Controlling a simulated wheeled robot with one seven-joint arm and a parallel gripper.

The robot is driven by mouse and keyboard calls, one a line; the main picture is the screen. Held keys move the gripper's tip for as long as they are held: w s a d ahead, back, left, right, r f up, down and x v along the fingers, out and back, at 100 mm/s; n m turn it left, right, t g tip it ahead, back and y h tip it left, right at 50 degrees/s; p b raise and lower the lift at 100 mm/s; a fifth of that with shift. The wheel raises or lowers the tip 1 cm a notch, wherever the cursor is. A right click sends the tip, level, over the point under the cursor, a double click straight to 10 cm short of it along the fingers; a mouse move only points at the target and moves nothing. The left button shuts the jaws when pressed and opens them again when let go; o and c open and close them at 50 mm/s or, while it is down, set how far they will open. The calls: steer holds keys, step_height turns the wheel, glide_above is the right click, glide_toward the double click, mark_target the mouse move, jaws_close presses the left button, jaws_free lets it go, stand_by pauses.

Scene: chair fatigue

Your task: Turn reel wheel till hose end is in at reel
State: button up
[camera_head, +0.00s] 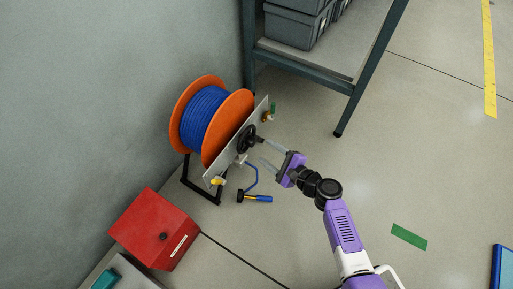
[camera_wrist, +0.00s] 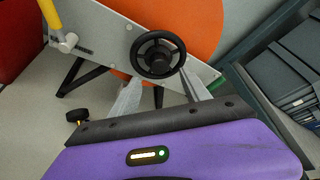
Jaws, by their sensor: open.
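The orange reel (camera_head: 238,112) with blue hose (camera_head: 206,105) wound on it stands on a dark frame by the wall. A black reel wheel (camera_head: 246,138) sits on its metal side plate, and also shows in the wrist view (camera_wrist: 158,55). A short length of blue hose (camera_head: 253,175) hangs outside the plate. The hose end (camera_head: 255,198), black and yellow, is at or near the floor below the plate. My gripper (camera_head: 268,152) is open and empty, its fingers pointing at the wheel. In the wrist view its fingertips (camera_wrist: 160,78) are either side of the wheel's lower part; contact is unclear.
A red box (camera_head: 160,230) stands at the lower left. A dark metal shelf (camera_head: 352,85) with grey bins (camera_head: 292,28) is behind the reel. A yellow fitting (camera_head: 217,181) projects from the plate. The floor right of my arm is mostly clear.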

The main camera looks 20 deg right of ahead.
mark_target(254, 143)
steer(key=b+x, duration=0.2)
steer(key=x, duration=0.4)
steer(key=shift+w+a+f, duration=0.1)
steer(key=shift+w+a, duration=0.05)
steer(key=shift+w, duration=0.15)
jaws_close()
